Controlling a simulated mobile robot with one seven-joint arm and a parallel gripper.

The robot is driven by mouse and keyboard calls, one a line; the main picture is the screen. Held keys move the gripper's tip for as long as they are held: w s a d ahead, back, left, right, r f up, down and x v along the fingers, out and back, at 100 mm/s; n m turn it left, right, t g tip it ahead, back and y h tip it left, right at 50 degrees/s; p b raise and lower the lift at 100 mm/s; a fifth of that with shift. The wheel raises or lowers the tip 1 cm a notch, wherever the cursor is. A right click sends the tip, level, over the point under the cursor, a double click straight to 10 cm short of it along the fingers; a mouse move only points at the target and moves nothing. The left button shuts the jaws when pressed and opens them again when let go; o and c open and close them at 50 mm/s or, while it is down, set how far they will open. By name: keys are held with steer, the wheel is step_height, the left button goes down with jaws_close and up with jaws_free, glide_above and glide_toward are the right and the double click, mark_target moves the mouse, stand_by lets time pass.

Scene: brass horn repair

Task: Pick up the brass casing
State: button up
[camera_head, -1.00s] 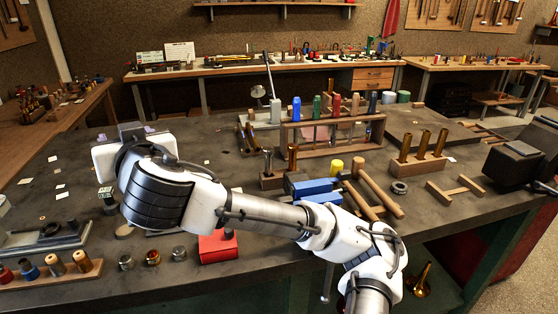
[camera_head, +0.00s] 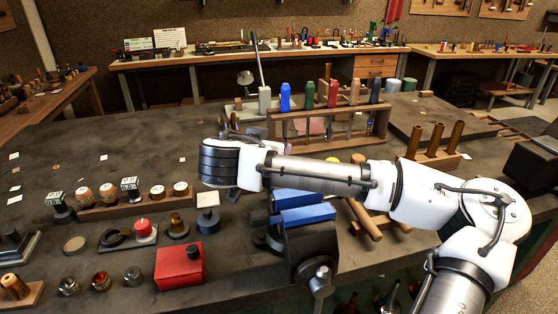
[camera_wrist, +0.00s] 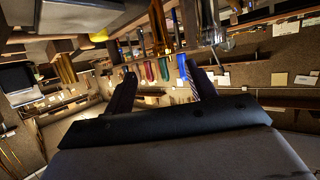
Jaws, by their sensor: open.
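Three tall brass tubes (camera_head: 434,138) stand upright in a wooden block at the right of the bench in the head view. They also show inverted at the left in the wrist view (camera_wrist: 66,68). A short brass cylinder (camera_head: 176,222) stands on a dark base left of the vise. I cannot tell which of these is the brass casing. My gripper (camera_wrist: 160,70) is open, with nothing between its two dark fingers. In the head view my arm reaches leftward across the bench, and its fingers are mostly hidden behind the wrist.
A blue-jawed vise (camera_head: 303,215) and a red block (camera_head: 179,266) stand at the front. A wooden rack (camera_head: 330,129) with coloured-handled tools is behind my arm. A mallet (camera_head: 364,218) lies beside the vise. The back left of the bench (camera_head: 110,140) is mostly clear.

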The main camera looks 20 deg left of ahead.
steer(key=x, duration=0.2)
steer(key=p+x, duration=0.1)
steer(key=x, duration=0.1)
steer(key=p+x, duration=0.1)
steer(key=shift+w+a+f, duration=0.25)
steer(key=shift+a+f, duration=0.1)
steer(key=shift+f, duration=0.05)
steer(key=shift+w+f, duration=0.35)
steer(key=shift+w, duration=0.1)
jaws_close()
